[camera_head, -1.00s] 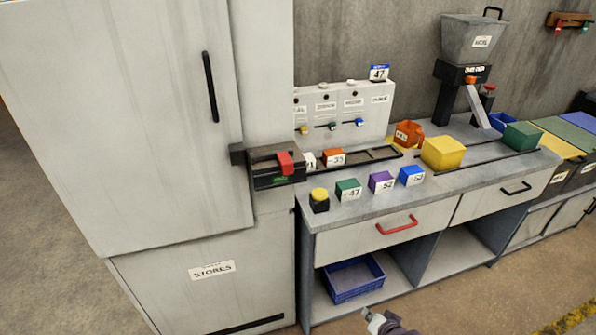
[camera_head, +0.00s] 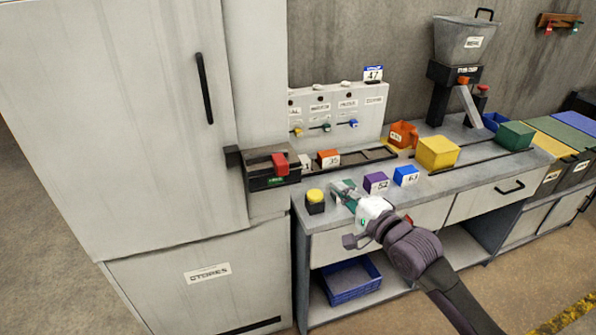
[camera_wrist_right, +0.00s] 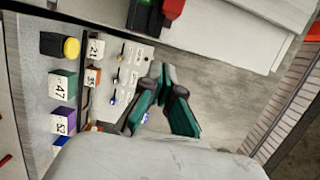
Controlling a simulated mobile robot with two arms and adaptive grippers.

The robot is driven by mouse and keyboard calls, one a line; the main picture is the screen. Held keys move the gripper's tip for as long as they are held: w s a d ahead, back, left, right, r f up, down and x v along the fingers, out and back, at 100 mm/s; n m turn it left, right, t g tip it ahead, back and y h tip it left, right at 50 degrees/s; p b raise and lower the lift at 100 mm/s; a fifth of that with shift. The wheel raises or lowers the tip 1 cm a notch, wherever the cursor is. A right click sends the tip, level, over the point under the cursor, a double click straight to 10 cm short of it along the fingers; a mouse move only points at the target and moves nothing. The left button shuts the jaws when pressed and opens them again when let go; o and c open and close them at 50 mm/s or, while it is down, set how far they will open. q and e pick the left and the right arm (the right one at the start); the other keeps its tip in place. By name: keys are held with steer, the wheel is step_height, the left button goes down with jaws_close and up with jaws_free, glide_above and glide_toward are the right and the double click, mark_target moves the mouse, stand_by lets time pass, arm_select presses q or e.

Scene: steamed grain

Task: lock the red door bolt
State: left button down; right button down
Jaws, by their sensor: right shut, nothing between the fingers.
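The red bolt knob (camera_head: 280,163) sits on the right part of a dark bolt housing (camera_head: 258,172) across the edge of the tall grey door (camera_head: 120,130). A green marking shows on the housing below the knob. In the right wrist view the red knob (camera_wrist_right: 172,10) is at the top edge, partly cut off. My right gripper (camera_head: 340,187) is shut and empty over the front of the bench, to the right of and below the bolt, apart from it. Its teal fingers (camera_wrist_right: 163,85) show in the wrist view. My left gripper is not in view.
A yellow button (camera_head: 315,195) on a black base stands between bolt and gripper. Purple (camera_head: 376,182) and blue (camera_head: 406,176) numbered blocks stand right of the gripper. An orange block (camera_head: 329,158) sits in the rail behind. A panel with small levers (camera_head: 340,110) stands at the back.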

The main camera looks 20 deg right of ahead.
steer(key=shift+w, duration=0.1)
steer(key=w+a+p, duration=0.1)
steer(key=w+a, duration=0.1)
steer(key=w, duration=0.1)
steer(key=w+a+p, duration=0.2)
steer(key=w, duration=0.1)
steer(key=w+a+p, duration=0.1)
steer(key=w+a, duration=0.1)
steer(key=w, duration=0.1)
steer(key=shift+w+a, duration=0.1)
steer(key=shift+a, duration=0.25)
steer(key=shift+w+f, duration=0.1)
